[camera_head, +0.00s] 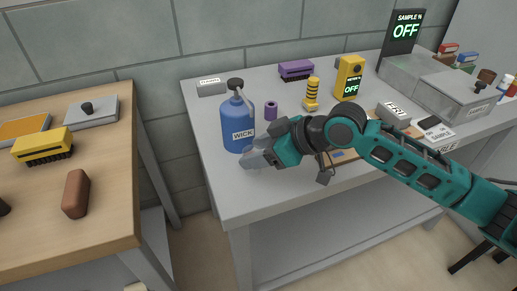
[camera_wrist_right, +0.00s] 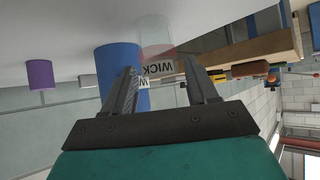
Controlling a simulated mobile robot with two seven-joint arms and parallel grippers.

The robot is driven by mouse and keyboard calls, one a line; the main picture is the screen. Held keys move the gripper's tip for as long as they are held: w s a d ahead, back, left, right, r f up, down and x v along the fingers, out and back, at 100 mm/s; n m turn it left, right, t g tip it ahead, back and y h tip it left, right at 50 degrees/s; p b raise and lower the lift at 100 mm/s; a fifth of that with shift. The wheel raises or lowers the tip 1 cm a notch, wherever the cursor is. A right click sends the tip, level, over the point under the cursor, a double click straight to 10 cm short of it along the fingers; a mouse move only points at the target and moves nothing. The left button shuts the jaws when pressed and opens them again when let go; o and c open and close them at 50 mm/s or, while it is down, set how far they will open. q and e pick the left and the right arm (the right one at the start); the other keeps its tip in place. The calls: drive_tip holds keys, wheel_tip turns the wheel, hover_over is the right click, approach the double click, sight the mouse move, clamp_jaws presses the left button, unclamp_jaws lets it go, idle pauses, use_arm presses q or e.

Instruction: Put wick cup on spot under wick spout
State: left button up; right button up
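The blue wick bottle (camera_head: 238,122) with a dark spout (camera_head: 236,85) stands upright near the left end of the grey table. A clear cup (camera_head: 252,160) shows faintly at my right gripper's tips, close in front of the bottle's base. In the wrist view, which is upside down, the clear cup (camera_wrist_right: 157,35) has a pinkish band and a WICK label. It stands on the table just beyond and between the fingertips. The blue bottle (camera_wrist_right: 117,58) is behind it. My right gripper (camera_wrist_right: 161,70) is open, with gaps beside the cup. The spot under the spout cannot be made out.
A board (camera_head: 345,156) lies behind my right arm. A wooden table (camera_head: 110,190) with a yellow brush (camera_head: 42,146) is at left, across a gap.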

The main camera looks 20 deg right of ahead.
drive_tip(key=shift+o, duration=0.5)
drive_tip(key=shift+r, duration=0.15)
drive_tip(key=shift+s+d+r, duration=0.1)
drive_tip(key=shift+d+r, duration=0.05)
use_arm(q)
drive_tip(key=shift+a+r+p, duration=0.15)
drive_tip(key=shift+a+p, duration=0.2)
drive_tip(key=shift+p, duration=0.25)
use_arm(e)
drive_tip(key=v, duration=1.1)
drive_tip(key=shift+s+r, duration=0.15)
drive_tip(key=shift+r, duration=0.05)
use_arm(q)
drive_tip(key=shift+r, duration=0.15)
use_arm(e)
drive_tip(key=shift+d, duration=0.1)
use_arm(q)
drive_tip(key=shift+d, duration=0.1)
